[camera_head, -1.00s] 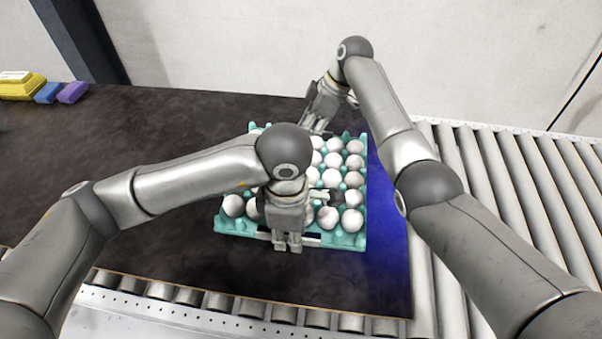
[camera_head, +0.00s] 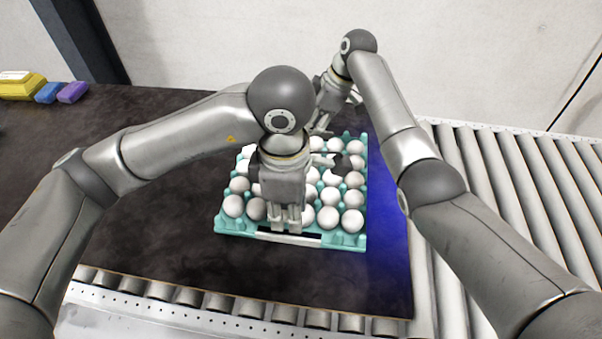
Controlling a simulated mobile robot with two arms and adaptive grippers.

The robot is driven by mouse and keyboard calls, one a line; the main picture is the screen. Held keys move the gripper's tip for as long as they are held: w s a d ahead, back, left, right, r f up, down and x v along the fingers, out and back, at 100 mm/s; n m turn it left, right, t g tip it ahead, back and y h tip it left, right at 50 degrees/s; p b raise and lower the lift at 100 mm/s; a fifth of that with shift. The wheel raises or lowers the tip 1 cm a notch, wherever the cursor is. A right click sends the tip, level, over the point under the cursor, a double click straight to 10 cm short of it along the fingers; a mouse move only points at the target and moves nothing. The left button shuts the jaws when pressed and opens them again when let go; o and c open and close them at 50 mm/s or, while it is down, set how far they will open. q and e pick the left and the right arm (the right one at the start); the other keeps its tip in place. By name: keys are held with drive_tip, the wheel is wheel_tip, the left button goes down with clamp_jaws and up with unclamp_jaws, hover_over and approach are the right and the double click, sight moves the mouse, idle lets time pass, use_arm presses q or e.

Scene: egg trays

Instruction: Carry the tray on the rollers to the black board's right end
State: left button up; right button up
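A teal egg tray (camera_head: 345,240) filled with white eggs lies flat on the black board (camera_head: 170,240), close to the board's right end. A blue glowing area (camera_head: 388,235) covers that end, along the tray's right side. My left gripper (camera_head: 287,226) points down over the tray's near edge and hides some eggs and part of the rim; I cannot tell whether it touches. My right gripper (camera_head: 320,128) is at the tray's far edge, its fingertips close to the rim. The finger gaps of both grippers are not clear from this angle.
Roller conveyors run along the board's near edge (camera_head: 225,301) and right side (camera_head: 490,200). Yellow (camera_head: 22,88), blue (camera_head: 47,93) and purple (camera_head: 73,92) blocks sit at the far left. A pale wall stands behind. The board's left part is mostly clear.

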drive_tip(key=v, duration=1)
drive_tip(key=shift+d+r, duration=0.2)
drive_tip(key=shift+s+f, duration=0.1)
